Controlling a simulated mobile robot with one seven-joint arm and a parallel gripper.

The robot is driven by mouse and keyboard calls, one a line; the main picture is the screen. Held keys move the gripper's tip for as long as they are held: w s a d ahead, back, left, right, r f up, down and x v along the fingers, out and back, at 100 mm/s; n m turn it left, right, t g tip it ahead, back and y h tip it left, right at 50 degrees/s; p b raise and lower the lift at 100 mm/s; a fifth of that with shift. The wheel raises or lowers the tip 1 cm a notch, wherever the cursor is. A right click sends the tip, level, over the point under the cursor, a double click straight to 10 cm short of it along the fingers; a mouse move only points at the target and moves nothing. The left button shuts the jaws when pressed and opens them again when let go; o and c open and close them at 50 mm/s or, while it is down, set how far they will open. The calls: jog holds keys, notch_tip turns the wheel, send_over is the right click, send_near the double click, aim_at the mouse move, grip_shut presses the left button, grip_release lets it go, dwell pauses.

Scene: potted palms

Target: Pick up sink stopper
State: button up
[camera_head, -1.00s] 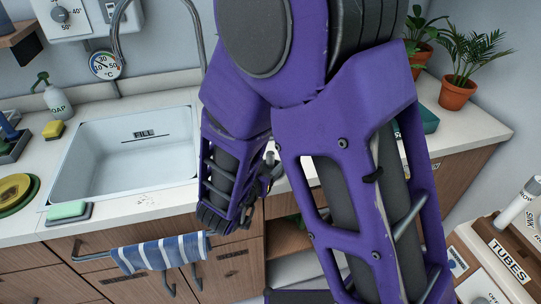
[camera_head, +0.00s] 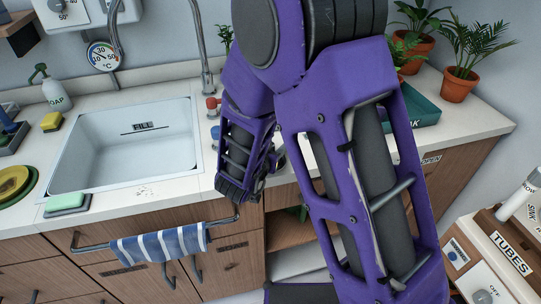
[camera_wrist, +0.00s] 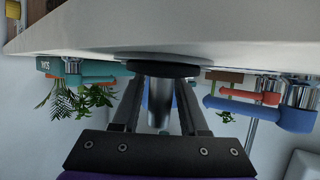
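The sink stopper (camera_wrist: 160,98) shows in the wrist view as a shiny metal stem with a wide black disc against the pale worktop (camera_wrist: 220,25). This view has the worktop at the top of the picture. My gripper (camera_wrist: 158,88) has one dark finger on each side of the stem. The fingers look apart, with narrow gaps beside the metal, so I see no clear grip. In the head view my gripper (camera_head: 274,158) is low at the worktop right of the sink, partly behind my purple arm, and the stopper is hidden there.
The white sink (camera_head: 125,150) is left of my gripper. The tap (camera_head: 205,80) and its red (camera_head: 212,103) and blue (camera_head: 215,132) handles stand close by. A green tray (camera_head: 422,108) and potted palms (camera_head: 462,80) are to the right. A striped towel (camera_head: 160,243) hangs in front.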

grip_shut()
